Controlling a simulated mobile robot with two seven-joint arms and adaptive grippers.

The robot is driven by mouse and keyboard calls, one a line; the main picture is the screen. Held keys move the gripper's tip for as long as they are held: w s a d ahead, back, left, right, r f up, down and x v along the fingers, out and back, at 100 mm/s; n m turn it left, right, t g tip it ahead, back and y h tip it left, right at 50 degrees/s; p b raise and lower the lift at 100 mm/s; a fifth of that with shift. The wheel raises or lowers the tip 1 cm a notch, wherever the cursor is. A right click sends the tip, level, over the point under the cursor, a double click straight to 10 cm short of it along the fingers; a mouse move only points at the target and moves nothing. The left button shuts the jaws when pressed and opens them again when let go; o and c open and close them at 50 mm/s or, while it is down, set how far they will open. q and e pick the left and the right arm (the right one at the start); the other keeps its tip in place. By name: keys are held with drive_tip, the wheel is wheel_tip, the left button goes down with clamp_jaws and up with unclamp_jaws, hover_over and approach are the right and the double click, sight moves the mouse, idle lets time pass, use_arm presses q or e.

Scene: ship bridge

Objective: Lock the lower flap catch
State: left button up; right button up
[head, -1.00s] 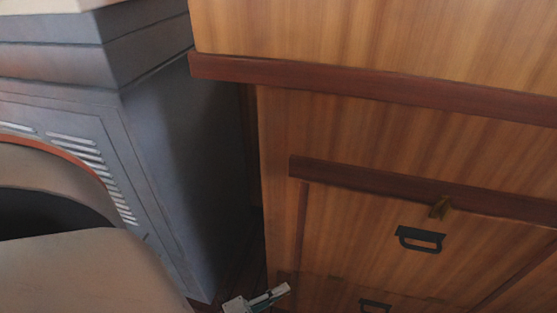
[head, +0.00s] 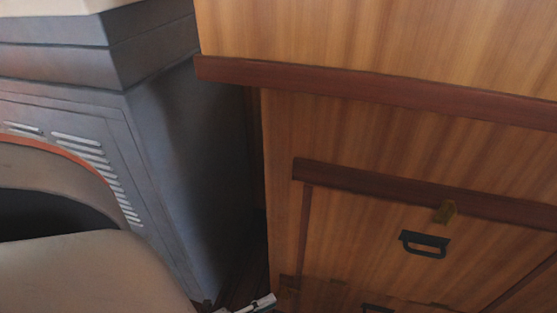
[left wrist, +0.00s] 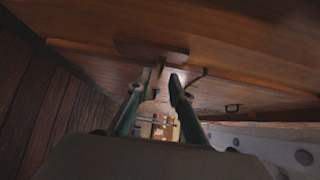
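The wooden cabinet front (head: 370,235) carries a small brass catch (head: 445,212) on its dark red rail, above a black handle (head: 424,243). A lower black handle (head: 376,308) is cut off by the bottom edge; a lower catch cannot be made out clearly in the head view. My left gripper (head: 262,303) barely shows at the bottom edge, left of the cabinet. In the left wrist view its two fingers (left wrist: 155,83) are apart, facing the cabinet front. A small narrow piece, perhaps a catch (left wrist: 156,73), shows between the fingertips; contact cannot be told. My right gripper is out of view.
A grey console (head: 180,170) stands left of the cabinet, with a narrow dark gap between them.

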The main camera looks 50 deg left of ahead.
use_arm(q)
drive_tip(key=v, duration=0.6)
drive_tip(key=shift+s, duration=0.3)
drive_tip(key=shift+a, duration=0.15)
